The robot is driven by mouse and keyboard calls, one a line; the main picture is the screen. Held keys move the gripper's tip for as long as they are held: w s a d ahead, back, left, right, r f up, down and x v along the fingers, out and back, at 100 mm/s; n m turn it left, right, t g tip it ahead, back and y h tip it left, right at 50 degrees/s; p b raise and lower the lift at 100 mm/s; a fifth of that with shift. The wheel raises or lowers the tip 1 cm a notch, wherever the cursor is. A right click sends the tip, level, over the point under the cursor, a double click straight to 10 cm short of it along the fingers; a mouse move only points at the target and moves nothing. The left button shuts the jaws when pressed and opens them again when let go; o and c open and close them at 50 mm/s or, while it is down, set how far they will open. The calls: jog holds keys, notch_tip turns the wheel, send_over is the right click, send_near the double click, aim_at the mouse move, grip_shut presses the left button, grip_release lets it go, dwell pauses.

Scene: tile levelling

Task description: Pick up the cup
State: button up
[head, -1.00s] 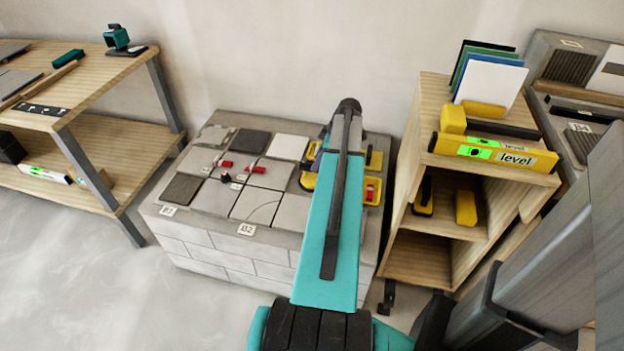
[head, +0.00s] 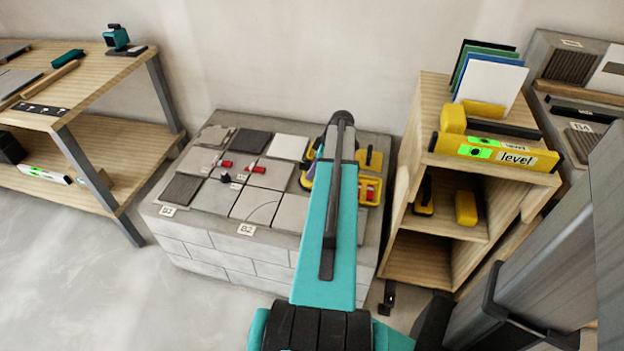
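No cup shows clearly. A yellow tray (head: 376,201) lies on the right part of the tiled block, partly hidden behind my arm. It holds small red pieces (head: 370,192), and a yellow piece with a dark part (head: 371,160) is at its back. I cannot tell whether any of these is the cup. My teal arm reaches over the block and covers the middle of the tray.
The block (head: 217,258) carries grey, dark and white tiles with red clips (head: 258,169). A wooden shelf (head: 408,140) with a yellow level (head: 490,152) and upright boards (head: 495,82) stands close on the right. A wooden bench (head: 105,70) is at left. Open floor lies front left.

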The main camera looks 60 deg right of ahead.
grip_shut()
jog(key=shift+r, duration=0.15)
jog(key=shift+r, duration=0.5)
jog(key=shift+s+a+r, duration=0.15)
jog(key=shift+r, duration=0.45)
jog(key=shift+s+a+r, duration=0.1)
jog(key=shift+r, duration=0.5)
jog(key=s+a+r, duration=0.1)
jog(key=s+a, duration=0.9)
jog(key=s, duration=0.1)
jog(key=shift+s+r, duration=0.15)
jog(key=shift+s, duration=0.1)
